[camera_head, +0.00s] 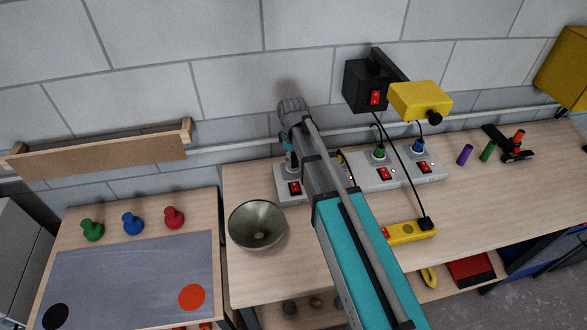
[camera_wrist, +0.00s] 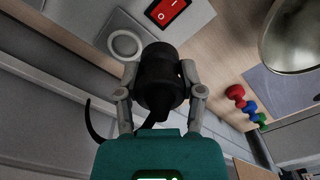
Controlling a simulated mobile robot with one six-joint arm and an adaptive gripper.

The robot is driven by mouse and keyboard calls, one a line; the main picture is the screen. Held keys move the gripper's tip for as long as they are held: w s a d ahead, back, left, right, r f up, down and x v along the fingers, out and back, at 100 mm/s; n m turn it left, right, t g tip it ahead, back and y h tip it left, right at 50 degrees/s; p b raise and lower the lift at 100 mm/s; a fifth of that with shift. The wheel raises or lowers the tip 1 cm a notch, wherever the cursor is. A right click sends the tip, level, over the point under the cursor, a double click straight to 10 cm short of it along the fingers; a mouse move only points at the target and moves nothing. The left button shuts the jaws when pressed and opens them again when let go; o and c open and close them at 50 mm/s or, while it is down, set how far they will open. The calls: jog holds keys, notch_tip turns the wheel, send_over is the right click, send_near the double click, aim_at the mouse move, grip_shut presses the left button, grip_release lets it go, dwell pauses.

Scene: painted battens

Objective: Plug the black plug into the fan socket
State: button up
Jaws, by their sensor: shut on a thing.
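My gripper (camera_wrist: 160,88) is shut on the black plug (camera_wrist: 158,70), with one finger on each side of it. A dark cord shows beside the gripper at the left. Ahead of the plug in the wrist view is a round pale socket (camera_wrist: 125,45), up and left of it, next to a red switch (camera_wrist: 167,11). The plug looks apart from the socket. In the head view my gripper (camera_head: 290,148) points down above the left white socket block (camera_head: 283,188); my arm hides part of it. I cannot read which socket is the fan's.
Green (camera_head: 380,153) and blue (camera_head: 418,146) plugs sit in the white strip (camera_head: 398,178) to the right. A metal bowl (camera_head: 257,225) stands close in front at left. A black box (camera_head: 366,88), a yellow box (camera_head: 420,99) and a yellow strip (camera_head: 410,232) are right of my arm.

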jog(key=w+f, duration=0.1)
jog(key=w, duration=0.1)
jog(key=w+f+b, duration=0.1)
jog(key=w, duration=0.1)
jog(key=w+f+b, duration=0.1)
jog(key=w, duration=0.2)
jog(key=shift+w+d, duration=0.1)
jog(key=shift+f, duration=0.1)
jog(key=shift+f+b, duration=2.8)
jog(key=shift+b, duration=0.2)
jog(key=shift+f+b, duration=0.6)
jog(key=shift+b, duration=0.05)
dwell(0.5)
jog(key=o, duration=1.2)
jog(key=shift+o, duration=0.2)
jog(key=shift+r, duration=0.15)
notch_tip(320, 180, up, 7)
jog(key=p, duration=0.8)
jog(key=s+r+p, duration=0.2)
jog(key=s+r, duration=0.1)
jog(key=s, duration=0.4)
jog(key=s+r+p, duration=0.2)
jog(key=s+p, duration=0.1)
jog(key=s, duration=0.4)
jog(key=shift+s+r, duration=0.2)
jog(key=shift+r, duration=0.2)
